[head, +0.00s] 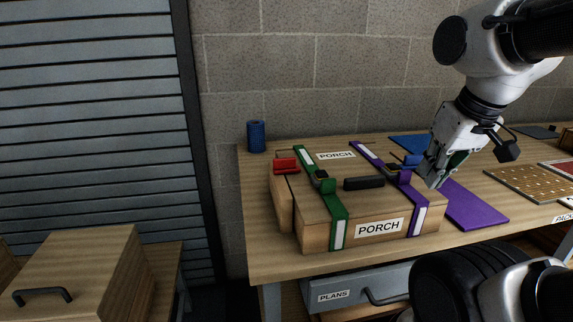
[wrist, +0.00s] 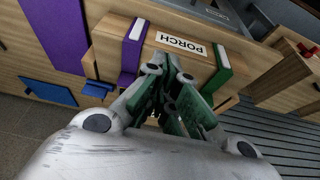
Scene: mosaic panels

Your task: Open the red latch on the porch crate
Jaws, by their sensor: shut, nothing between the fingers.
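The porch crate (head: 320,236) is a wooden box on the table, with PORCH labels on its lid and front. Its red latch (head: 286,165) is at the lid's left end in the head view, beside the green strap. My gripper (head: 432,181) is at the opposite, right end of the crate, near the blue latch (head: 412,160) and well apart from the red one. In the wrist view its fingers (wrist: 170,70) are together and empty, hiding part of the crate.
A green strap (head: 332,204) and a purple strap (head: 410,191) cross the crate, with a black handle (head: 364,183) between them. A blue cylinder (head: 256,137) stands behind left. A purple mat (head: 473,207) lies right. A PLANS drawer (head: 350,287) is below the table.

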